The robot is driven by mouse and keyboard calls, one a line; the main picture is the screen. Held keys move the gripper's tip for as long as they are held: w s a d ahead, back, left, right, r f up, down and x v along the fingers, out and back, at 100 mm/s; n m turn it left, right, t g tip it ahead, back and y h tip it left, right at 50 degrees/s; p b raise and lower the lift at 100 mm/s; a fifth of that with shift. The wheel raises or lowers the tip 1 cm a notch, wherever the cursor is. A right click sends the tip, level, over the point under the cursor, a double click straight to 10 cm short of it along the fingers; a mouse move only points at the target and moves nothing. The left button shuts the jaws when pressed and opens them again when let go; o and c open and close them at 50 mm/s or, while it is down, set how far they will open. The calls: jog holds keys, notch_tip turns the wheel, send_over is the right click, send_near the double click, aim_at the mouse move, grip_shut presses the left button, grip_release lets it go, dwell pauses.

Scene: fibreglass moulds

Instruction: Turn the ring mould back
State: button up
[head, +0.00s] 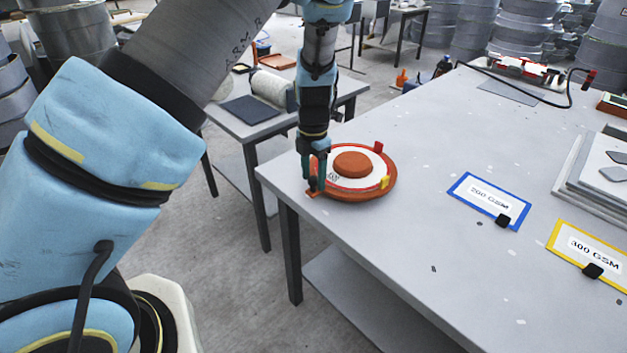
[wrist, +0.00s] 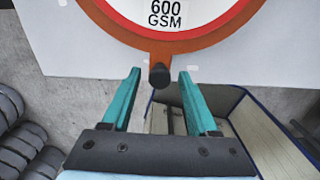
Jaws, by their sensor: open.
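The ring mould (head: 388,191) is a round orange-red piece with a white ring and a raised orange centre. It lies flat near the table's left corner in the head view. A red tab and a yellow tab stand on its rim. The wrist view shows part of its orange rim (wrist: 215,38) and a "600 GSM" label (wrist: 165,14). A dark round knob (wrist: 159,78) sits on a lug at the rim. My gripper (head: 314,186) points down at the mould's left edge. In the wrist view its open teal fingers (wrist: 160,73) stand either side of the knob, apart from it.
The grey table (head: 420,260) is clear right of the mould up to a blue-framed "200 GSM" card (head: 485,192) and a yellow-framed "300 GSM" card (head: 590,247). A side table with a roll (head: 268,88) stands behind my arm. Stacked plates (head: 570,185) lie far right.

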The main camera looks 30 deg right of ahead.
notch_tip(320, 180, up, 9)
jog(key=b, duration=0.1)
jog(key=shift+r+b, duration=0.15)
jog(key=shift+b, duration=0.2)
jog(key=w+a+r+m, duration=0.15)
jog(key=a+m, duration=0.25)
jog(key=a, duration=0.6)
jog(key=w+a+r+m, duration=0.15)
jog(key=a+m, duration=0.25)
jog(key=a, duration=0.5)
jog(key=s+a+r+m, duration=0.1)
jog(key=s+a+m, duration=0.1)
jog(key=a+m, duration=0.4)
jog(key=s+a+r+m+t, duration=0.1)
jog(key=s+a+m, duration=0.2)
jog(key=a+m, duration=0.4)
jog(key=a, duration=0.5)
jog(key=shift+s+t, duration=0.2)
jog(key=shift+t, duration=0.1)
